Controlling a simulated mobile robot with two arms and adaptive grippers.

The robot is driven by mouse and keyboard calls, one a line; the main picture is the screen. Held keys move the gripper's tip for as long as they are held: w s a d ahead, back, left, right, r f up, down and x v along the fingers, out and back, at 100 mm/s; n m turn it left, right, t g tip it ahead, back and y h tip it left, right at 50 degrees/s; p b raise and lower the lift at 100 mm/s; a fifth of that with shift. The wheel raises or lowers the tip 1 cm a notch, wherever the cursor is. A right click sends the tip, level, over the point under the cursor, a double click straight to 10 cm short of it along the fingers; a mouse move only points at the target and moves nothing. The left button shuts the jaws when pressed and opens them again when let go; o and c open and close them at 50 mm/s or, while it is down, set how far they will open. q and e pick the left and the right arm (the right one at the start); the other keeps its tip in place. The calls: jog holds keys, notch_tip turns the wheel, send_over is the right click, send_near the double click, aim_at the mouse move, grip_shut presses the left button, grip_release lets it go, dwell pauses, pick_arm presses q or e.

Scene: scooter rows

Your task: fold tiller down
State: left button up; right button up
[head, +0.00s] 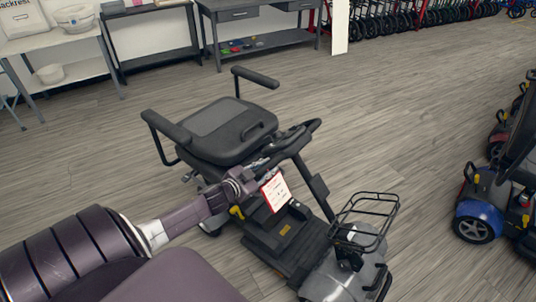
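The mobility scooter (270,235) stands in the middle of the head view, with its grey front end toward the bottom right. Its tiller (317,190) is raised and leans back toward the seat (225,130). The black handlebar (298,139) is at its top, close to the seat's front edge. My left gripper (256,170) reaches in from the left and is at the near end of the handlebar. Its fingers are small and dark against the handlebar, so I cannot tell whether they are open or touching it. My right gripper is not in view.
A red-edged white tag (275,191) hangs by the tiller. A wire basket (367,215) is at the scooter's front. More scooters, one blue (481,208), stand at the right. Tables (60,38) and a dark workbench (265,40) line the back. Wooden floor (400,110) is clear between.

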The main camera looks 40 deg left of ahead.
pick_arm(q)
jog(key=o, duration=0.4)
jog(key=shift+r, duration=0.1)
jog(key=shift+o, duration=0.2)
jog(key=shift+s+d, duration=0.1)
jog(key=v, duration=1.1)
jog(key=shift+s, duration=0.4)
jog(key=shift+c, duration=0.6)
